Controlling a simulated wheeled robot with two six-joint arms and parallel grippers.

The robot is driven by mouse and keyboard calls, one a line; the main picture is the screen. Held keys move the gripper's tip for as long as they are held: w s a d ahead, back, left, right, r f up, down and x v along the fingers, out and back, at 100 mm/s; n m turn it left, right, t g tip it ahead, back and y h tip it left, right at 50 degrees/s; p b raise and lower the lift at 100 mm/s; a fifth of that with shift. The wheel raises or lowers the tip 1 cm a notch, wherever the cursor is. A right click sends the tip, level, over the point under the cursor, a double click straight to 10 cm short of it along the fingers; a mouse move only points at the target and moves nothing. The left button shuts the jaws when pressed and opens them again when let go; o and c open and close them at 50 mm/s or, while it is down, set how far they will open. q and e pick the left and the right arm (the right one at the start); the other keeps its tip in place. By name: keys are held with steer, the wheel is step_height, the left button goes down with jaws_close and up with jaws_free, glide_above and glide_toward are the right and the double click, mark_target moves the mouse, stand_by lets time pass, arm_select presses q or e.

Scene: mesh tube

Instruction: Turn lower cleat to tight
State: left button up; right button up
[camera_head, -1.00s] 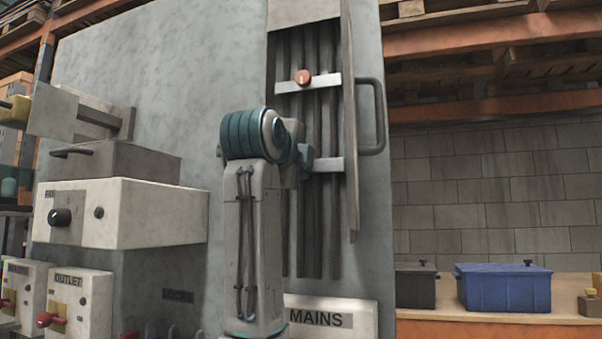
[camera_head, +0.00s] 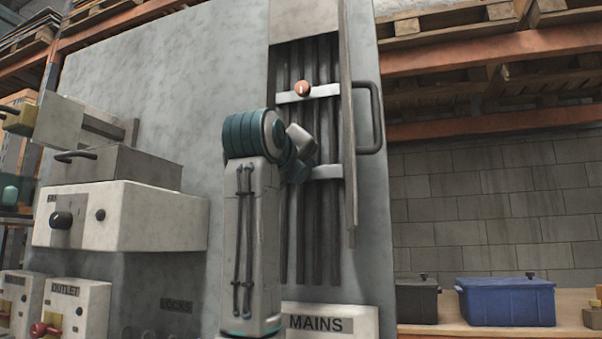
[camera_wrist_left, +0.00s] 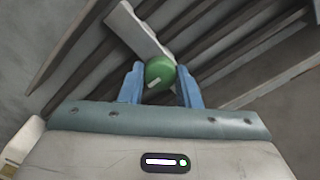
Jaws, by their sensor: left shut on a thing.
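The lower cleat is a pale bar (camera_head: 328,172) across the dark vertical tubes, partly hidden behind my left arm in the head view. Its green knob (camera_wrist_left: 159,72) shows in the left wrist view, with a short pale mark on its face. My left gripper (camera_wrist_left: 160,82) has its two blue fingers on either side of this knob and is shut on it. In the head view my left wrist hides the knob and the fingertips. The upper cleat (camera_head: 325,91) carries an orange knob (camera_head: 302,88) with a pale, nearly upright mark. My right gripper is not in view.
An open door panel (camera_head: 349,130) with a dark handle (camera_head: 372,118) stands just right of the tubes. A white box with a black dial (camera_head: 130,215) juts out at left. A MAINS box (camera_head: 330,322) is below. Blue (camera_head: 507,302) and black bins sit at right.

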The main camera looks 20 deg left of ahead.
arm_select(q)
steer(key=shift+f, duration=0.2)
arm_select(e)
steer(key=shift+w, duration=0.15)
arm_select(q)
steer(key=o, duration=1)
steer(key=shift+c, duration=0.2)
steer(key=shift+r, duration=0.1)
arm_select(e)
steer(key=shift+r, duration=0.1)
arm_select(q)
steer(key=shift+s, duration=0.1)
steer(key=shift+s+a+b, duration=0.15)
steer(key=shift+s+b, duration=1.6)
steer(key=shift+s, duration=3.6)
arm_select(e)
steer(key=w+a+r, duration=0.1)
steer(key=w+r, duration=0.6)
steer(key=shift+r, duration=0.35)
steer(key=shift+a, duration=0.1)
